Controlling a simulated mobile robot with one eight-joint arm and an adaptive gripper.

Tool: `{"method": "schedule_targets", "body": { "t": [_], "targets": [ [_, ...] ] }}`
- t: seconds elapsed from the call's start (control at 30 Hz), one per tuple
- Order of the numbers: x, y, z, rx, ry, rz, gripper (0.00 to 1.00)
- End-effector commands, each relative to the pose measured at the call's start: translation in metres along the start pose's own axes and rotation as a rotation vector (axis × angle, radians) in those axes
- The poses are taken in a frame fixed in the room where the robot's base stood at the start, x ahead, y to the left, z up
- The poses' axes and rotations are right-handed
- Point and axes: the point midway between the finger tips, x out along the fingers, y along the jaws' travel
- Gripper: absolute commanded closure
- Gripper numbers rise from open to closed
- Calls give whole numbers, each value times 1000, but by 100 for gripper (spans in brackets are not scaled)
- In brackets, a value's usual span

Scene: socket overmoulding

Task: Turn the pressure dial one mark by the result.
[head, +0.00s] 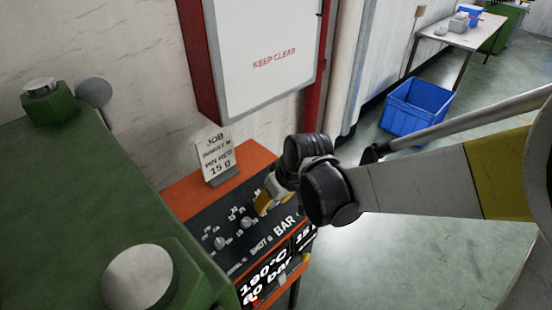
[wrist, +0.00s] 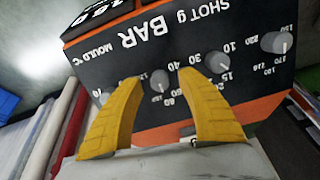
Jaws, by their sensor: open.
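The pressure dial (wrist: 159,80), a small grey knob by the BAR label, shows in the wrist view between the tips of my yellow fingers. Marks such as 40, 60 and 80 stand around it; its pointer is too small to read. My gripper (wrist: 159,86) is open, one finger on each side of the dial; I cannot tell whether either touches it. In the head view my gripper (head: 264,203) covers that dial on the black panel (head: 233,254). The lit display (head: 265,280) reads 180°C and what looks like 80 bar.
A job card (head: 215,157) reading 15 g stands on the orange housing. A green machine (head: 90,200) is at left, and a white cabinet (head: 265,50) hangs behind.

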Motion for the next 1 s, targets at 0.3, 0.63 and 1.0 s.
{"method": "schedule_targets", "body": {
  "t": [0.3,0.63,1.0],
  "targets": [
    [12,0,0,1,0,0,55],
    [11,0,0,1,0,1,100],
    [11,0,0,61,-1,-3,100]
  ]
}}
